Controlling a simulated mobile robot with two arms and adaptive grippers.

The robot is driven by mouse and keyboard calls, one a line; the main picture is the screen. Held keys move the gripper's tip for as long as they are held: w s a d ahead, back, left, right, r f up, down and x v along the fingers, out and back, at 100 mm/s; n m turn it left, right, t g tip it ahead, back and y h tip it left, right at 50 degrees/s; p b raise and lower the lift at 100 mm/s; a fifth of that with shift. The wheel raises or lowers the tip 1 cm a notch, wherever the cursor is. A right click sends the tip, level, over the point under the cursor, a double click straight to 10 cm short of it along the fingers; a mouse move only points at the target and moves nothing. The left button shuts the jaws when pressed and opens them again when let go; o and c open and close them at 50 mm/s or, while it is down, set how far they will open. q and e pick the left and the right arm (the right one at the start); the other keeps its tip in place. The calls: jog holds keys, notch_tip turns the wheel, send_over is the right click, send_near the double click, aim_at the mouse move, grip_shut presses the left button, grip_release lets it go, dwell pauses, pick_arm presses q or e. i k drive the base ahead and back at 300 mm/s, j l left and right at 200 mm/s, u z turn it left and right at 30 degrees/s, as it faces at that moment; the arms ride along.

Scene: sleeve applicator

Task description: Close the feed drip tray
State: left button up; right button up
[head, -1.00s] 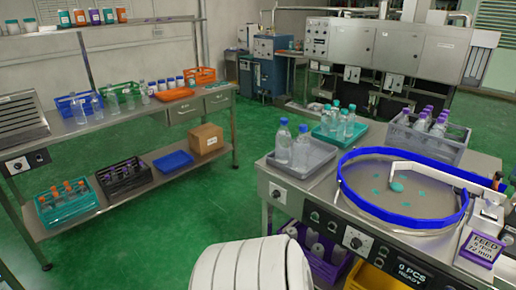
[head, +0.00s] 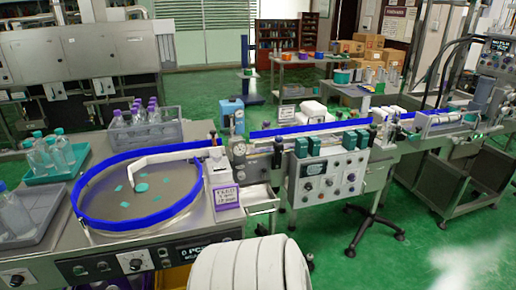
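A small pale metal tray (head: 260,197) sticks out like a pulled-out drawer from the front of the feed line, just right of the purple-framed FEED sign (head: 226,197). It looks like the feed drip tray, and it appears open and empty. The round feed table (head: 140,190) with a blue rim and several teal pieces lies to its left. Neither of my grippers shows in the head view.
A control cabinet (head: 328,180) with knobs and teal blocks stands right of the tray. A black wheeled stool base (head: 370,222) is on the green floor (head: 400,262). A grey crate of bottles (head: 145,133) stands behind the feed table.

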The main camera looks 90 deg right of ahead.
aim_at(259, 199)
jog(key=z, duration=2.8)
